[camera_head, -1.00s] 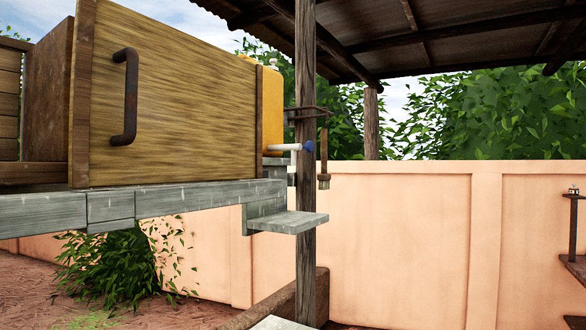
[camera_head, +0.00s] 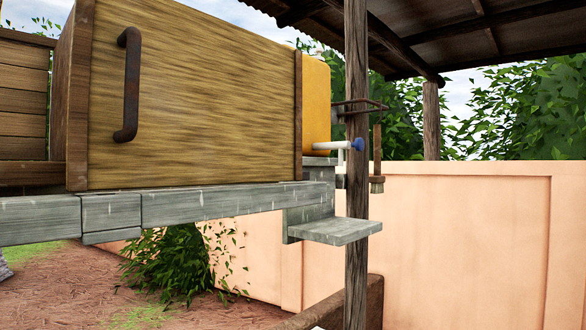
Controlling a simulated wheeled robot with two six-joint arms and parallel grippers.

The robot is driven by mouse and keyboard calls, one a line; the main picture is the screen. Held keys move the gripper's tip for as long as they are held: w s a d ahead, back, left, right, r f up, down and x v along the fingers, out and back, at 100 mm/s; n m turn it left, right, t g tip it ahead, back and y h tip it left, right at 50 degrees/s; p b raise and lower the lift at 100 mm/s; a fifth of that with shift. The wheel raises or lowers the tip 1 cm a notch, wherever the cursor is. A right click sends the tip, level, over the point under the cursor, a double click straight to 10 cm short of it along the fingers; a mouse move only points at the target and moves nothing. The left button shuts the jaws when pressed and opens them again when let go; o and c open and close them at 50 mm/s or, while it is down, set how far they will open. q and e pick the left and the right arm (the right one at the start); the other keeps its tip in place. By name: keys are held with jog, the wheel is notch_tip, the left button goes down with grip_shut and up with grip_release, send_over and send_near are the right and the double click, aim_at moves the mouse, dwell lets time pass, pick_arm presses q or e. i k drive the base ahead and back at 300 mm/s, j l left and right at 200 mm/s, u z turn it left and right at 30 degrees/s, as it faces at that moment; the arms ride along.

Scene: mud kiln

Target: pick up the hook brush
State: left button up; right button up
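A brush (camera_head: 377,160) with a brown wooden handle and a short bristle end hangs upright, bristles down, from a dark metal hook rack (camera_head: 360,104) on the wooden post (camera_head: 356,230). It hangs just right of the post, in front of the pink wall. Neither of my grippers shows in the head view.
A large wooden box (camera_head: 200,95) with a dark handle stands on a grey ledge (camera_head: 165,205). A small grey shelf (camera_head: 335,230) juts out below. The pink wall (camera_head: 460,240) stands behind.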

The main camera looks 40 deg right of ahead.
aim_at(376, 181)
jog(key=l+u, duration=0.2)
jog(key=l, duration=0.25)
jog(key=l+u, duration=0.2)
jog(key=l, duration=0.2)
jog(key=k+l+u, duration=0.15)
jog(key=l, duration=0.25)
jog(key=k+l+u, duration=0.2)
jog(key=l, duration=0.2)
jog(key=l+u, duration=0.2)
jog(key=l, duration=0.25)
jog(key=k+l+u, duration=0.2)
jog(key=l, duration=0.15)
